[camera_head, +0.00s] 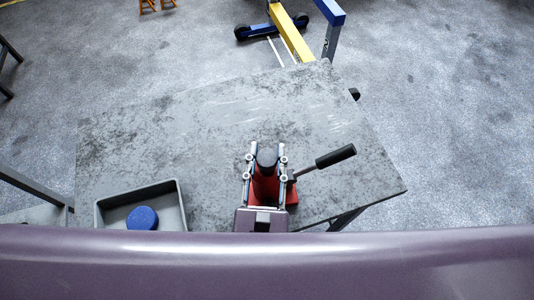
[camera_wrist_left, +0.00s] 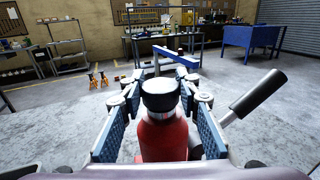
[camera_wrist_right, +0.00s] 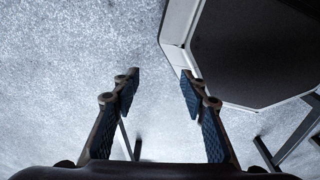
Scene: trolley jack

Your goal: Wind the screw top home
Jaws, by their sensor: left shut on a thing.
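A red jack (camera_head: 275,190) stands upright near the front edge of the grey table, with a dark round screw top (camera_head: 266,158) on it. In the left wrist view the black screw top (camera_wrist_left: 160,95) sits above the red body (camera_wrist_left: 163,138). My left gripper (camera_head: 266,150) has a finger on each side of the screw top and is shut on it; the exact contact is hard to see. The jack's lever with a black grip (camera_head: 336,156) sticks out to the right. My right gripper (camera_wrist_right: 160,80) is open and empty, over the floor, outside the head view.
A grey tray (camera_head: 181,205) with a blue round piece (camera_head: 142,218) in it stands at the table's front left. The table (camera_head: 220,120) is clear behind the jack. A yellow and blue hoist (camera_head: 290,30) stands on the floor beyond the table.

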